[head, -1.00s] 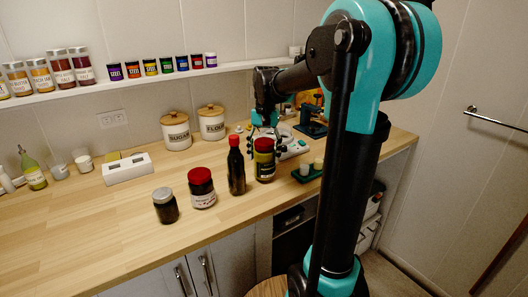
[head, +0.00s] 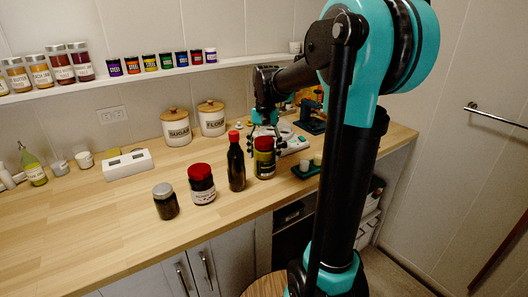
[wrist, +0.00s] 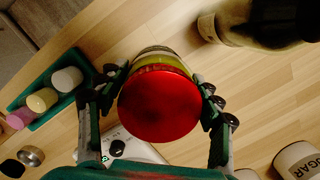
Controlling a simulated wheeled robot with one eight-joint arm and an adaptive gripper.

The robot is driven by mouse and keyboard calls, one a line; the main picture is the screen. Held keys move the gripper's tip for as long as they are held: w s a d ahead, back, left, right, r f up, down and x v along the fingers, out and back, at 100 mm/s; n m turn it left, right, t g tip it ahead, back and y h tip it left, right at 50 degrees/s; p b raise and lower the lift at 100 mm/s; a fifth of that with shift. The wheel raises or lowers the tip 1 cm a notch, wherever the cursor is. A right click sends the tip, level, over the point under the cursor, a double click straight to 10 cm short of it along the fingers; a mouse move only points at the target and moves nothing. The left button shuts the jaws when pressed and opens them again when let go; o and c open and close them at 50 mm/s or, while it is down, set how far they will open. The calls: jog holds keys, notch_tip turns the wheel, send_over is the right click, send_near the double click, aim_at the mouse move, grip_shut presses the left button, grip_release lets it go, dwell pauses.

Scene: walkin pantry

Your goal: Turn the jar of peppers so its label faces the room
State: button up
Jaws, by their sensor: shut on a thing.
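The jar of peppers (head: 264,161) stands upright on the wooden counter, with a red lid, a yellow-green band and dark sides. Its red lid (wrist: 160,103) fills the middle of the wrist view. My gripper (wrist: 163,92) is shut on the jar from above, one finger on each side. In the head view my gripper (head: 265,146) reaches down behind and around the jar. Which way the label faces is too small to tell; the lid hides most of the jar's side in the wrist view.
A dark red-capped bottle (head: 236,165) stands close left of the jar. Farther left are another red-lidded jar (head: 202,186) and a grey-lidded jar (head: 165,202). A green tray (head: 307,172) with small cups is on the right; a white appliance (head: 293,143) is behind. The front-left counter is clear.

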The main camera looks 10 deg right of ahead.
jog(key=shift+f, duration=0.15)
jog(key=o, duration=1.9)
jog(key=shift+o, duration=0.2)
